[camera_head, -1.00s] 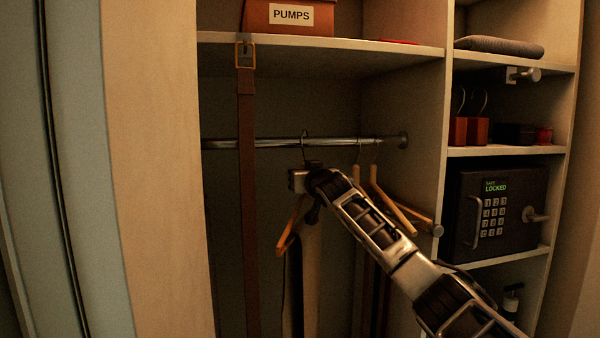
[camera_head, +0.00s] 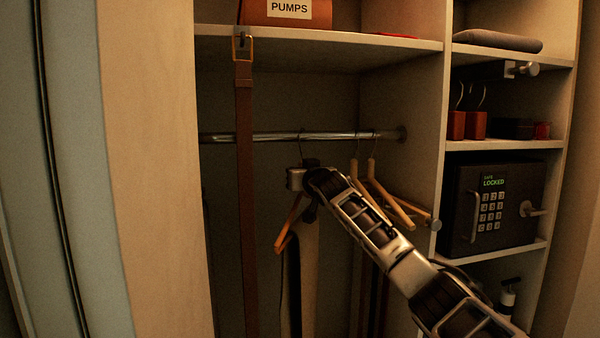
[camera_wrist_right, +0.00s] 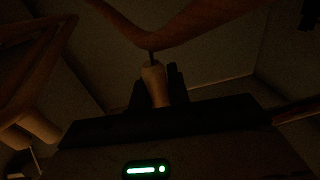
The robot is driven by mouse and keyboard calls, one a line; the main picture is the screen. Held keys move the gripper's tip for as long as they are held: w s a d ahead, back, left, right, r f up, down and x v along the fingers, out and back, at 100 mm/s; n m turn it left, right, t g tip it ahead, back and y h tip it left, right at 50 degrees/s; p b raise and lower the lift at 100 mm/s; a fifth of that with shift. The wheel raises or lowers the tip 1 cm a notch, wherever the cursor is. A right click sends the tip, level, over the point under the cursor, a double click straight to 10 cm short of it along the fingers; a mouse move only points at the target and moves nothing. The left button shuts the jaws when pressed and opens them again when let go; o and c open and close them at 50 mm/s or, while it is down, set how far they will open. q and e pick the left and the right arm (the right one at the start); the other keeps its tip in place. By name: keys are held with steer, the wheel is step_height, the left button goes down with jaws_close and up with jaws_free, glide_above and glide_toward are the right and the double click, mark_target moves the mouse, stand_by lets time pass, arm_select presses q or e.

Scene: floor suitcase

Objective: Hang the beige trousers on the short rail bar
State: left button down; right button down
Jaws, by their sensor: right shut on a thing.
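The short rail bar (camera_head: 245,137) runs across the closet below the shelf. My right gripper (camera_head: 297,180) is just below it, shut on the neck of a wooden hanger (camera_head: 286,238). The beige trousers (camera_head: 309,275) hang down from this hanger, partly behind my arm. The hanger's dark hook rises to the bar; whether it bears on the bar or only overlaps it in view, I cannot tell. In the right wrist view the pale hanger neck (camera_wrist_right: 154,84) sits between the dark fingers, with the wooden arms above. My left gripper is out of view.
Other wooden hangers (camera_head: 392,205) hang on the bar to the right. A brown belt (camera_head: 244,180) hangs in front at the left. A locked safe (camera_head: 493,205) and shelves stand at the right. A PUMPS box (camera_head: 285,12) is on the upper shelf.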

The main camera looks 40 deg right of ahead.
steer(key=c, duration=1.3)
jaws_free()
steer(key=shift+o, duration=0.2)
steer(key=shift+f, duration=0.15)
steer(key=shift+s+a+f+b, duration=0.1)
steer(key=shift+s+a+b, duration=0.15)
steer(key=shift+s+b, duration=0.25)
arm_select(q)
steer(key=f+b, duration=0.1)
steer(key=b, duration=0.3)
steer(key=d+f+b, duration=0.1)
steer(key=b, duration=0.1)
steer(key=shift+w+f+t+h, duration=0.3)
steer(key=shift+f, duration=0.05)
arm_select(e)
steer(key=v, duration=1.4)
steer(key=shift+s+r, duration=0.25)
steer(key=shift+s, duration=0.15)
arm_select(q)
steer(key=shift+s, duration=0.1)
arm_select(e)
steer(key=shift+s+a, duration=0.1)
steer(key=shift+a, duration=0.05)
